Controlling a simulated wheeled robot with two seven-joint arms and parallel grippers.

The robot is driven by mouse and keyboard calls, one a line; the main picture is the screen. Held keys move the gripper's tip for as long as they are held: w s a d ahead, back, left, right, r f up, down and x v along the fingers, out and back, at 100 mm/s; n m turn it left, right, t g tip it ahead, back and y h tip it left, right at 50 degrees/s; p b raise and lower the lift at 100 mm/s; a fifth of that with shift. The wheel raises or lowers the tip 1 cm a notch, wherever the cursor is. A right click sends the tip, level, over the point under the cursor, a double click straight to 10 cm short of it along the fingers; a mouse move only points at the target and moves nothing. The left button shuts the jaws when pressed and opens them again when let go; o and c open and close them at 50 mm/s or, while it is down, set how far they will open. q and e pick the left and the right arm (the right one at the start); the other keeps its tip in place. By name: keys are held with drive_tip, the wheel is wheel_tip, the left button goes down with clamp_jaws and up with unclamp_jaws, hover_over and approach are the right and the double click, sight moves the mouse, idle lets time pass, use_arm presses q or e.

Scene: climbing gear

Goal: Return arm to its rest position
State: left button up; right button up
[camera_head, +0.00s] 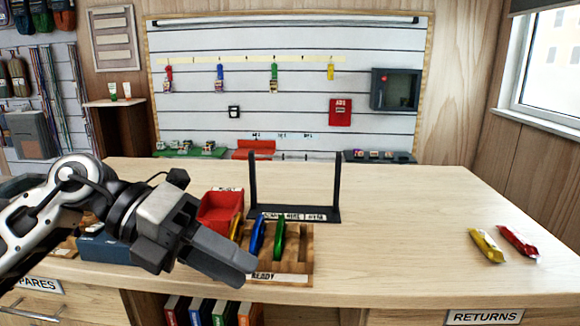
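My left arm comes in from the left edge. Its gripper (236,270) is over the front of the table (400,240), just in front of the wooden tray's left side. The two dark fingers lie together with no visible gap, and I see nothing held between them. The gripper hides part of the tray and table edge. My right arm and gripper are not in view.
A wooden tray (296,268) labelled READY holds yellow, blue (257,237) and green (279,240) pieces. Beside it are a red bin (220,210) and a black frame (338,185). Yellow (486,246) and red (518,241) pieces lie at right. The table's centre-right is clear.

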use_arm(q)
drive_tip(key=s+d+n+h, duration=0.2)
drive_tip(key=d+n+h, duration=0.1)
drive_tip(key=d+h, duration=0.3)
drive_tip(key=w+a+f+n+t+y, duration=0.25)
drive_tip(key=a+f+n+t, duration=0.2)
drive_tip(key=n+t, duration=0.7)
drive_tip(key=w+a+f+n+t+y, duration=0.25)
drive_tip(key=w+f+n+t, duration=0.2)
drive_tip(key=n+t, duration=0.65)
drive_tip(key=s+a+f+n+g+y, duration=0.2)
drive_tip(key=f+n+y, duration=0.1)
drive_tip(key=f+n, duration=0.25)
drive_tip(key=s+a+f+n+g+y, duration=0.1)
drive_tip(key=a+f+n+g+y, duration=0.1)
drive_tip(key=f+n+y, duration=0.4)
drive_tip(key=s+a+f+n+g, duration=0.1)
drive_tip(key=s+f+n+g, duration=0.1)
drive_tip(key=s+f+g, duration=0.4)
drive_tip(key=s+f, duration=0.5)
drive_tip(key=f, duration=0.3)
drive_tip(key=shift+a+n+y, duration=0.3)
drive_tip(key=shift+n+y, duration=0.1)
